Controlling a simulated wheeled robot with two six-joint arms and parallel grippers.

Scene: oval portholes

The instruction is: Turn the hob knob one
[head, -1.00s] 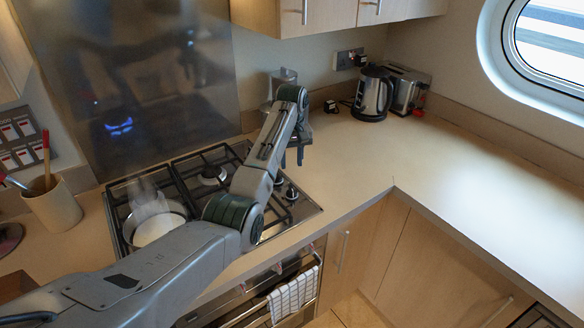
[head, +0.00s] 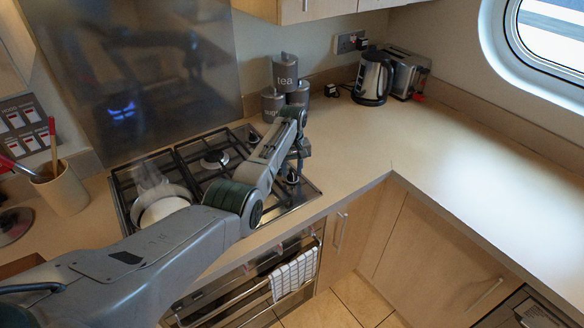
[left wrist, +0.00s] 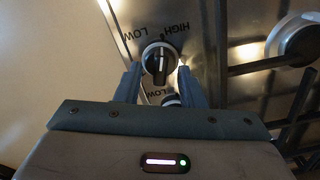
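The gas hob (head: 240,215) has a row of dark knobs at its right side. One knob (head: 291,178) shows just below my left gripper (head: 298,160), which hides part of the row. In the left wrist view, a round black knob (left wrist: 160,60) with a pale rim lies between the fingertips of my left gripper (left wrist: 159,70). The fingers are apart, with a gap on each side of the knob. HIGH and LOW are printed beside it. Another knob (left wrist: 172,100) is partly hidden behind the gripper body. My right gripper is not in view.
A steaming pan (head: 163,207) with white contents stands on the hob's front left. Grey canisters (head: 285,85) stand behind my gripper. A kettle (head: 373,78) and toaster (head: 408,75) stand at the back. The worktop (head: 420,140) to the right is clear.

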